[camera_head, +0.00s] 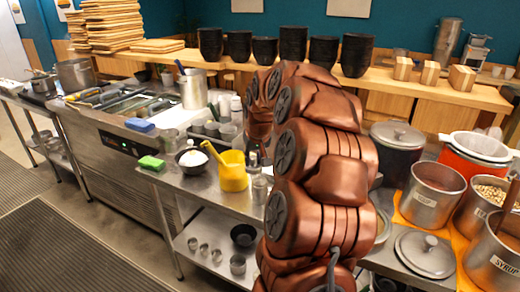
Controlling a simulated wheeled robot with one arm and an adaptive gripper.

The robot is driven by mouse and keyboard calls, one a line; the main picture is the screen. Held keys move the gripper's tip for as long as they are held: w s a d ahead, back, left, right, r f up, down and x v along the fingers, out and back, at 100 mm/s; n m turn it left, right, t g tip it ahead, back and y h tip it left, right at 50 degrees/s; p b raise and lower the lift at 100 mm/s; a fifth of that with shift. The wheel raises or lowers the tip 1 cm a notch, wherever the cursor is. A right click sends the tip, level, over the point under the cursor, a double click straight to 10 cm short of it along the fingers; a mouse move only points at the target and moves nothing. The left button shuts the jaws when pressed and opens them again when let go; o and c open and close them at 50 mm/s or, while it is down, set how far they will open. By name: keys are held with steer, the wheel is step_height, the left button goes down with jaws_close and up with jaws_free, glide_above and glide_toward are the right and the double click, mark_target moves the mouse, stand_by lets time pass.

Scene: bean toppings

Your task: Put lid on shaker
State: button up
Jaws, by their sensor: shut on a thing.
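My gripper (263,158) shows only as a small dark part at the far end of my copper arm, above the middle counter. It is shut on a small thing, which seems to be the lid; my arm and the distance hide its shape. A small metal cylinder (259,190), which looks like the shaker, stands on the counter just below my gripper and right of the yellow pitcher (233,172). I cannot tell whether the held thing touches it.
A white-filled bowl (192,158), a green sponge (151,163) and several metal cups stand on the steel counter (205,198). Lidded pots (397,136) and syrup pots (431,194) crowd the right side. Black containers (293,45) line the back shelf.

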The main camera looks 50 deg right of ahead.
mark_target(260, 168)
steer(key=shift+s+d+r, duration=0.2)
steer(key=shift+s+d, duration=0.35)
steer(key=shift+d, duration=0.25)
steer(key=shift+f, duration=1.95)
steer(key=shift+b, duration=0.35)
steer(key=shift+f, duration=0.25)
steer(key=shift+s+f+b, duration=0.1)
steer(key=shift+f+b, duration=0.5)
steer(key=shift+b, duration=0.3)
